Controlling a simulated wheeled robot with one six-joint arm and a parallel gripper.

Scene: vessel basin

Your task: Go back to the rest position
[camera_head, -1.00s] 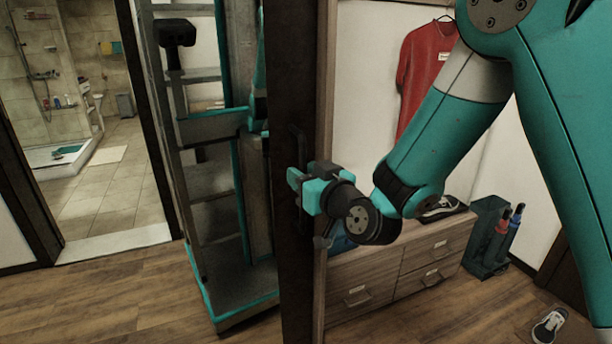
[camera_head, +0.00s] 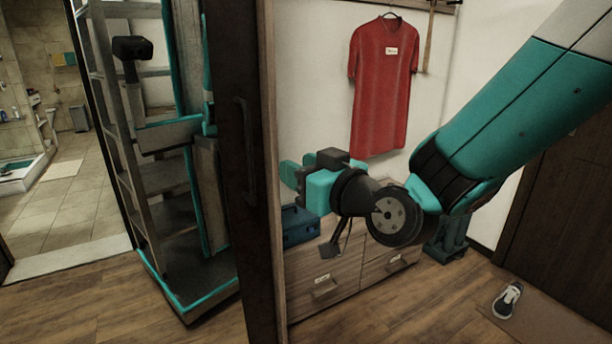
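My gripper (camera_head: 290,175) is in the middle of the view, at the end of my teal and grey arm, which reaches in from the upper right. Its teal fingers point left toward the edge of the dark door panel. A small gap seems to lie between the fingers and the door handle (camera_head: 247,150). Nothing shows between the fingers, but from this side I cannot tell how far apart they are.
A dark tall door (camera_head: 240,60) stands left of my gripper. A wooden drawer cabinet (camera_head: 345,278) with a blue box (camera_head: 299,226) is below it. A red shirt (camera_head: 383,85) hangs behind. A shoe (camera_head: 507,300) lies on the floor at right. A doorway opens at far left.

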